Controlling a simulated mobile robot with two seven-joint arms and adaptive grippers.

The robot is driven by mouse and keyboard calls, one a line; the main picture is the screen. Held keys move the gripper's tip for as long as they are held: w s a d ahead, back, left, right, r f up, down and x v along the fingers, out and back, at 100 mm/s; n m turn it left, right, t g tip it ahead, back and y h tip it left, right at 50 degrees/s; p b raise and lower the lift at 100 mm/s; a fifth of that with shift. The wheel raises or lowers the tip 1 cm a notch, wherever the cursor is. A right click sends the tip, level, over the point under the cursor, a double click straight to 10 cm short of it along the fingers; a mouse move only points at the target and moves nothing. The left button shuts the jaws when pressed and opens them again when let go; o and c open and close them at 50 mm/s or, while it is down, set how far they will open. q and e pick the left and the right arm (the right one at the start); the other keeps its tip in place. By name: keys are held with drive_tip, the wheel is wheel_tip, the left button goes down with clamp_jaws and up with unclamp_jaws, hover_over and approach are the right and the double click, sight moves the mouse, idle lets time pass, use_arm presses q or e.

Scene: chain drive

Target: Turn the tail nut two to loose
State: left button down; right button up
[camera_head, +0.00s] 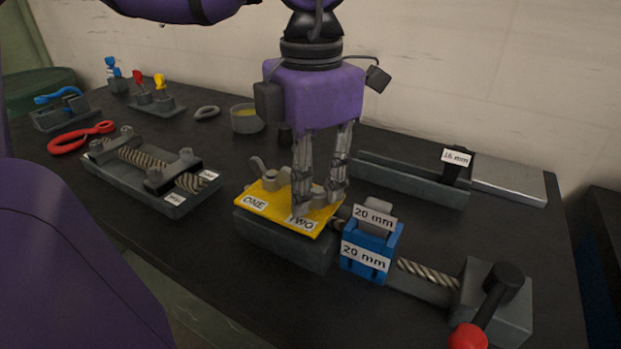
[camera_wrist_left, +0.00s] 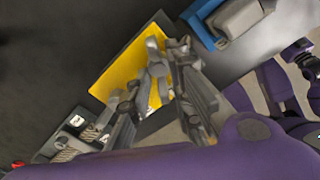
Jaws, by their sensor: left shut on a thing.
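A yellow plate (camera_head: 278,222) with labels ONE and TWO lies on a dark grey block (camera_head: 282,243). The wing nut by label ONE (camera_head: 270,178) stands clear on the plate, left of my gripper. My left gripper (camera_head: 318,203) points straight down over the TWO end and is shut on the tail nut two (camera_head: 314,204), which its fingers mostly hide. In the left wrist view the yellow plate (camera_wrist_left: 123,75) lies beneath the fingers. The exact angle of nut two's wings cannot be told. My right gripper is not seen.
Right of the plate stand a blue block marked 20 mm (camera_head: 369,252), a threaded screw (camera_head: 428,271) and a crank with a red knob (camera_head: 467,337). A chain fixture (camera_head: 150,160) lies left, a 16 mm slide (camera_head: 410,181) behind. Dark table is free in front.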

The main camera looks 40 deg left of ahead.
use_arm(q)
drive_tip(key=n, duration=0.4)
drive_tip(key=shift+s+d+f+n, duration=0.1)
drive_tip(key=shift+d+n, duration=0.1)
drive_tip(key=shift+n, duration=0.2)
drive_tip(key=shift+d+n+b, duration=0.1)
drive_tip(key=shift+n+b, duration=0.2)
drive_tip(key=shift+n, duration=0.6)
drive_tip(key=n, duration=0.5)
drive_tip(key=shift+d+b, duration=0.2)
drive_tip(key=shift+b, duration=0.2)
drive_tip(key=n, duration=0.3)
drive_tip(key=shift+d, duration=0.1)
drive_tip(key=n, duration=0.4)
drive_tip(key=n+b, duration=0.1)
drive_tip(key=n, duration=0.1)
drive_tip(key=shift+w+d, duration=0.1)
drive_tip(key=shift+w, duration=0.3)
drive_tip(key=n, duration=0.4)
drive_tip(key=shift+w+n, duration=0.2)
drive_tip(key=shift+n, duration=0.2)
drive_tip(key=shift+w+n, duration=0.1)
drive_tip(key=shift+n, duration=1.4)
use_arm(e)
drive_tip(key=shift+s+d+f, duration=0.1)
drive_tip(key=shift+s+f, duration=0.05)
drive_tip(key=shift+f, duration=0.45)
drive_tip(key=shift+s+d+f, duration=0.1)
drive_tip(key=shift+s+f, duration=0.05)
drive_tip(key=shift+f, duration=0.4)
